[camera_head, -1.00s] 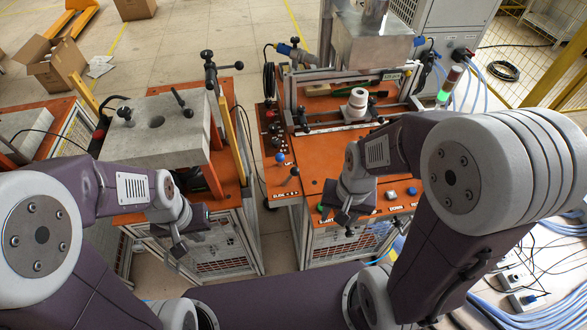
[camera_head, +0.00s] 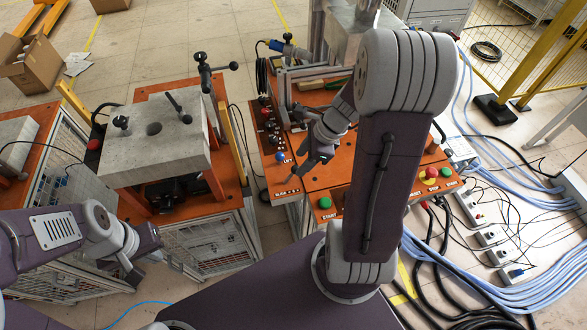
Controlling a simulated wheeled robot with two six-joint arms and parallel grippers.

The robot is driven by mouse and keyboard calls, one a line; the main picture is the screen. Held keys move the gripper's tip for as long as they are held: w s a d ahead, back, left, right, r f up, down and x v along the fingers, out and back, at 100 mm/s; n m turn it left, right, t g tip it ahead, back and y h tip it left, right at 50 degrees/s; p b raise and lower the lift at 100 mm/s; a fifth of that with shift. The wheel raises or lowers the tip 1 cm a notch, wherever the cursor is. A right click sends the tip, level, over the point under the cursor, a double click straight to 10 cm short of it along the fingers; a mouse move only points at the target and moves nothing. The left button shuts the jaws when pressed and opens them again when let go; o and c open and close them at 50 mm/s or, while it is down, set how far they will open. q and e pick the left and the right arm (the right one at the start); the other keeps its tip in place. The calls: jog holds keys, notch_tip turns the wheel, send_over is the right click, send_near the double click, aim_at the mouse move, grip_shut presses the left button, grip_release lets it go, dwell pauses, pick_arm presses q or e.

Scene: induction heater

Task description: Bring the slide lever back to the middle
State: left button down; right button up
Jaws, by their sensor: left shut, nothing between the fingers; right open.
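The orange control panel (camera_head: 262,175) of the induction heater is in the middle of the head view. A blue-knobbed lever (camera_head: 280,157) shows on its left part. The slide lever is not clearly visible; a small dark piece near the panel's lettering, beside my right gripper, may be part of it. My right gripper (camera_head: 309,164) is open above the panel's left part, just right of the blue knob, fingers pointing down. I cannot tell whether it touches a lever. My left gripper (camera_head: 143,258) is shut and empty at the lower left, away from the panel.
A grey block (camera_head: 150,150) with a hole and black handles sits on an orange-topped bench to the left. Green (camera_head: 324,203) and red (camera_head: 432,172) buttons are on the panel. My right arm hides the heater's middle. Cables lie on the floor at the right.

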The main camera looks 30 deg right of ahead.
aim_at(297, 167)
jog(key=b+x, duration=0.1)
jog(key=x, duration=0.4)
jog(key=shift+f, duration=0.45)
jog(key=shift+w, duration=0.1)
grip_shut()
dwell(0.8)
